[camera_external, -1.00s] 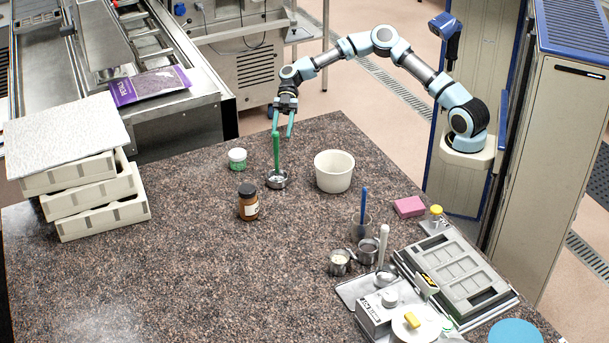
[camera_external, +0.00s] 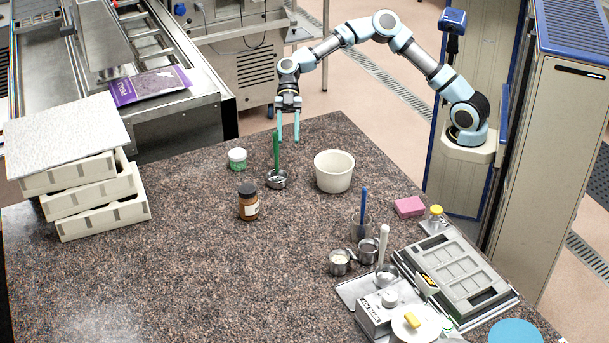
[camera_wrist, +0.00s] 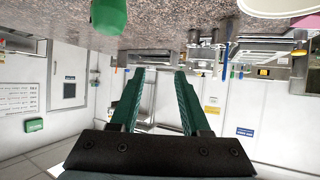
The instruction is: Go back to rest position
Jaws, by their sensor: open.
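My gripper (camera_external: 288,138) is open and empty, its two fingers pointing down at the far side of the granite table. In the external view the fingertips are close to the top of a green-handled tool, whose handle (camera_external: 276,150) stands up from a small metal cup (camera_external: 277,180); I cannot tell whether they touch. In the wrist view the fingers (camera_wrist: 157,98) are apart with nothing between them. A green rounded end (camera_wrist: 109,16) shows at the top left there, outside the fingers.
A white bowl (camera_external: 334,175), a green-labelled jar (camera_external: 237,160) and a brown bottle (camera_external: 248,205) stand nearby. Stacked moulds (camera_external: 95,195) are at left. A scale, metal cups and a grey tray (camera_external: 455,275) fill the right front. The table's front left is clear.

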